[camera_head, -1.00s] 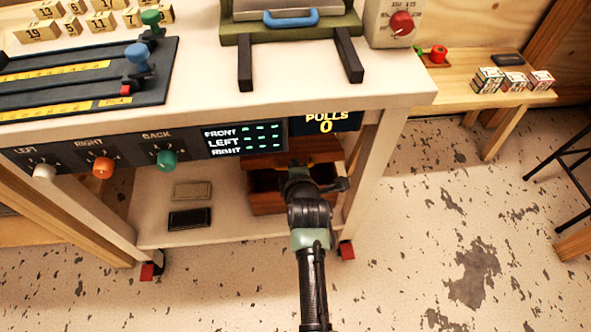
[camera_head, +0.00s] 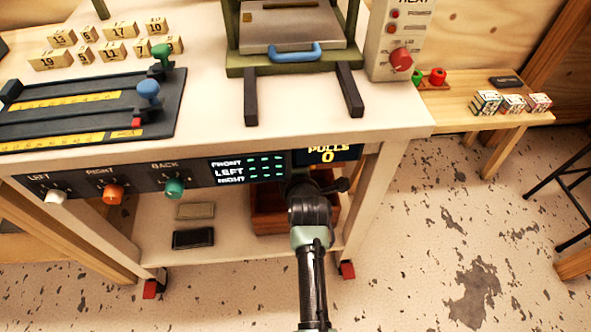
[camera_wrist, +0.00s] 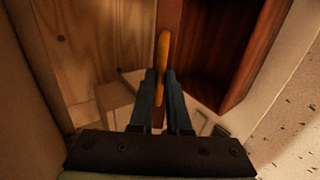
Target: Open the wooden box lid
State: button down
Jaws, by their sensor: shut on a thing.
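The wooden box (camera_head: 268,218) is reddish brown and stands on the lower shelf of the bench, partly behind my arm. Its top is mostly hidden by the bench front and my wrist in the head view. In the wrist view, my gripper (camera_wrist: 161,78) is shut on an orange handle (camera_wrist: 163,48). The handle lies along a narrow brown wooden edge (camera_wrist: 169,18), which looks like the lid seen nearly edge-on. Dark reddish wood of the box (camera_wrist: 220,50) shows to the right of it. How far the lid is open I cannot tell.
The bench front with knobs and displays (camera_head: 246,169) hangs close above the box. A bench leg (camera_head: 372,195) stands to the right of my arm. A dark flat block (camera_head: 193,239) and a grey one (camera_head: 195,211) lie left on the shelf.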

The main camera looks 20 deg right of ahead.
jog(key=c, duration=0.9)
grip_release()
jog(key=shift+s+r, duration=0.1)
jog(key=s+a+p, duration=0.1)
jog(key=s, duration=0.3)
jog(key=s+a+p, duration=0.1)
jog(key=s+p, duration=0.1)
jog(key=s, duration=0.2)
jog(key=s+a+p, duration=0.1)
jog(key=s, duration=0.3)
jog(key=shift+s+a+r, duration=0.15)
jog(key=shift+a+r, duration=0.15)
